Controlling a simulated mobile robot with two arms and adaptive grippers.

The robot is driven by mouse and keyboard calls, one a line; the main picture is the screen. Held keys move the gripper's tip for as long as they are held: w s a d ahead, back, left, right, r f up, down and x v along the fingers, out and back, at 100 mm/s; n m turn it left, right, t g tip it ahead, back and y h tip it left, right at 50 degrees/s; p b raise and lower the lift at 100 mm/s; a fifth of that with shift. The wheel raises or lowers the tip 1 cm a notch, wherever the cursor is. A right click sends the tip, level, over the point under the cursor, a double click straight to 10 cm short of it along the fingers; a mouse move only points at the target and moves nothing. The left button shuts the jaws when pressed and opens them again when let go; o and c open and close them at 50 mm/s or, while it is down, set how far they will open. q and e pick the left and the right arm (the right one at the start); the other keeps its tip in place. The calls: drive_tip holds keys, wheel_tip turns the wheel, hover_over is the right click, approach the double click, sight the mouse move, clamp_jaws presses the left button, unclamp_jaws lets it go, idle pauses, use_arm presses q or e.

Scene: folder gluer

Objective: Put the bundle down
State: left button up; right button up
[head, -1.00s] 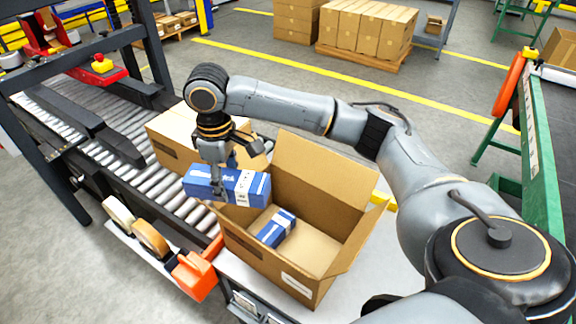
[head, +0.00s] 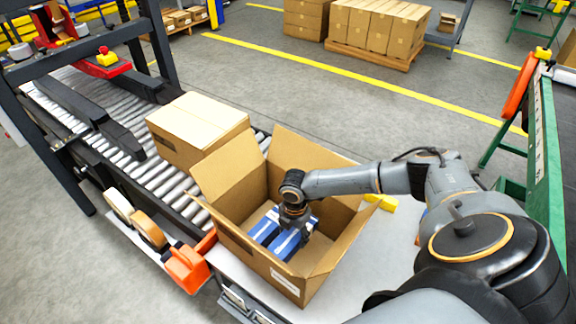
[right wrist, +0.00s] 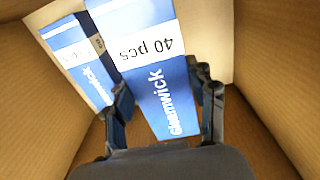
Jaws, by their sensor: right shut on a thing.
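The blue bundle with a white label (right wrist: 150,70) is between the fingers of my right gripper (right wrist: 162,105), which is shut on it. In the head view the right gripper (head: 296,222) reaches down inside the open cardboard box (head: 240,243), with the held bundle (head: 285,243) low in it. A second blue bundle (head: 264,229) lies in the box to the left of the held one; it also shows in the right wrist view (right wrist: 75,52). The two are side by side. Whether the held bundle touches the box floor is hard to tell. My left gripper is not seen.
A closed carton (head: 198,130) stands on the roller conveyor (head: 150,180) behind the box.

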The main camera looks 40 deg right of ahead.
sight(293, 239)
wheel_tip(293, 239, down, 3)
drive_tip(key=shift+w, duration=0.15)
drive_tip(key=shift+f, duration=0.35)
wheel_tip(293, 239, down, 3)
drive_tip(key=shift+f, duration=0.5)
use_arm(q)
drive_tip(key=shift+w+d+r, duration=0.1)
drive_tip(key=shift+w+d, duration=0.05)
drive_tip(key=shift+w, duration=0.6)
use_arm(e)
drive_tip(key=shift+f, duration=0.1)
drive_tip(key=o, duration=1.4)
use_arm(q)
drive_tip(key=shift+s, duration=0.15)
